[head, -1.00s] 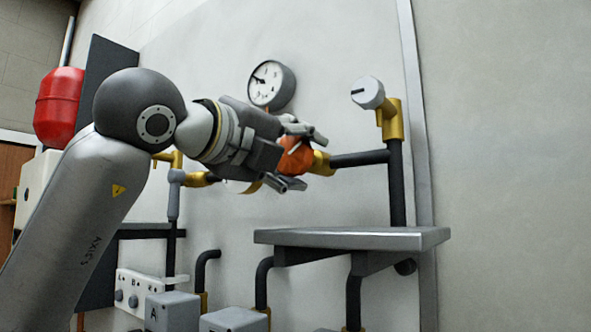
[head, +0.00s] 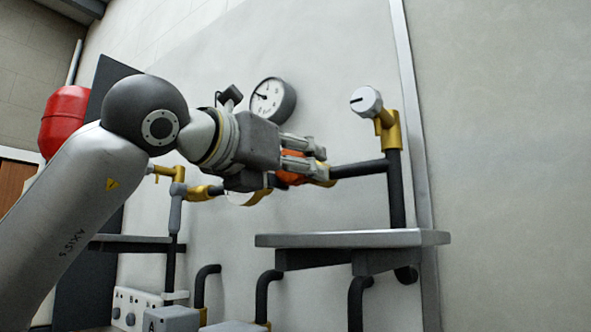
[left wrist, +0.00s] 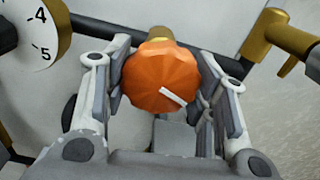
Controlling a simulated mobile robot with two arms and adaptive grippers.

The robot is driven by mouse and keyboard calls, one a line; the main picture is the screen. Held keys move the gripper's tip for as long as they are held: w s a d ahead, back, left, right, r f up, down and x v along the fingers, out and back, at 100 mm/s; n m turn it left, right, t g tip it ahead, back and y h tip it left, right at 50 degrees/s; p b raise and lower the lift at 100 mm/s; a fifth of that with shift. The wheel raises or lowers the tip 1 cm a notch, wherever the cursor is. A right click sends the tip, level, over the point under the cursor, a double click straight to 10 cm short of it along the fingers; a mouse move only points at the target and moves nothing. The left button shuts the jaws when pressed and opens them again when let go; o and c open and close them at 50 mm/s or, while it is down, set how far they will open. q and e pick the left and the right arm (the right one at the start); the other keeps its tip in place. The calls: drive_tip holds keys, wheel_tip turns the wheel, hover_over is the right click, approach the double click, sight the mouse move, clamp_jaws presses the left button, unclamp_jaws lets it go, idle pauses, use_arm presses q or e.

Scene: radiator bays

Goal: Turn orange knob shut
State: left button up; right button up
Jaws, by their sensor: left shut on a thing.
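The orange knob (left wrist: 158,77) sits between the two fingers of my left gripper (left wrist: 160,88) in the left wrist view. It is faceted and has a white mark that slants toward the lower right. In the head view the orange knob (head: 291,178) is mostly hidden behind the fingers of my left gripper (head: 304,163), which is shut on it. My right gripper is not in view.
A round gauge (head: 272,100) is on the wall above my left gripper. A grey knob on a brass valve (head: 389,128) stands at the right. A grey shelf (head: 350,238) juts out below. Grey boxes and bent pipes (head: 268,290) are lower down.

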use_arm(q)
drive_tip(key=m, duration=0.3)
drive_tip(key=shift+f+m, duration=0.25)
drive_tip(key=shift+m, duration=0.15)
drive_tip(key=m, duration=0.3)
drive_tip(key=shift+w+m, duration=0.1)
drive_tip(key=shift+m, duration=0.2)
drive_tip(key=m+p, duration=0.1)
drive_tip(key=m, duration=0.3)
drive_tip(key=shift+m, duration=0.3)
drive_tip(key=m+p, duration=0.1)
drive_tip(key=m, duration=0.2)
drive_tip(key=shift+r+m, duration=0.1)
drive_tip(key=shift+m, duration=0.2)
drive_tip(key=m+p, duration=0.1)
drive_tip(key=m, duration=0.2)
drive_tip(key=shift+m, duration=0.3)
drive_tip(key=m+p, duration=0.1)
drive_tip(key=m, duration=0.3)
drive_tip(key=shift+r, duration=0.15)
drive_tip(key=m+p, duration=0.1)
drive_tip(key=m, duration=0.3)
drive_tip(key=shift+m+p, duration=0.75)
drive_tip(key=shift+m, duration=1.35)
